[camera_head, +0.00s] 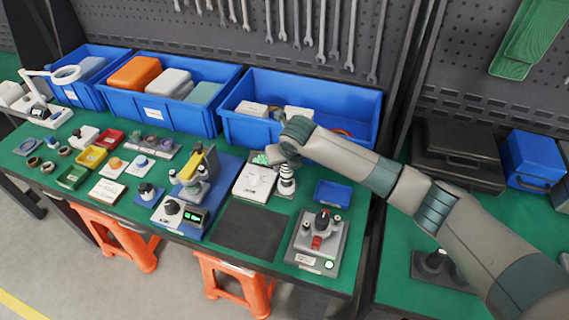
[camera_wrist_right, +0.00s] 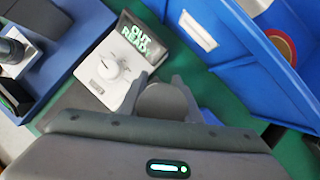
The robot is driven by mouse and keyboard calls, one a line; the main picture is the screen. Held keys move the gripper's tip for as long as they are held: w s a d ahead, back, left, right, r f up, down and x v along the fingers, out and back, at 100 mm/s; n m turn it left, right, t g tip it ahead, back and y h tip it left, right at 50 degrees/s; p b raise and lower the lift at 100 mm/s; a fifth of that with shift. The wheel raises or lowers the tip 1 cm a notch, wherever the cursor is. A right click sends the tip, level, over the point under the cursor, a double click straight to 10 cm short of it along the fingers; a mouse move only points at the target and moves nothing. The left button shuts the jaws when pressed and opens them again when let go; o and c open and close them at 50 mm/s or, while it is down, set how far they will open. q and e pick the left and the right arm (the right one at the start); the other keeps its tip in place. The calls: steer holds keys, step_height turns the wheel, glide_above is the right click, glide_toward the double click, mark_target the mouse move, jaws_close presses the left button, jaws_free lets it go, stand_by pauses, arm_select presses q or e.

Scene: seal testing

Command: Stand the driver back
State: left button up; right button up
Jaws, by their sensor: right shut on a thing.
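In the right wrist view a round grey top (camera_wrist_right: 163,101) sits between the two fingers (camera_wrist_right: 163,90). The fingers hide part of it, and I cannot tell whether its foot touches the bench. My left gripper is not in view.
A white panel with green lettering (camera_wrist_right: 138,46) stands close beside the gripper. A blue bin (camera_head: 345,97) is behind, and a small blue tray (camera_head: 333,193) lies to the right. A grey fixture with a red part (camera_head: 317,243) is in front. A dark mat (camera_head: 248,230) is bare.

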stand_by(0.9)
steer(key=o, duration=1.2)
steer(key=shift+o, duration=0.2)
steer(key=shift+f, duration=0.1)
step_height(320, 180, up, 9)
steer(key=p, duration=0.8)
steer(key=shift+s, duration=0.1)
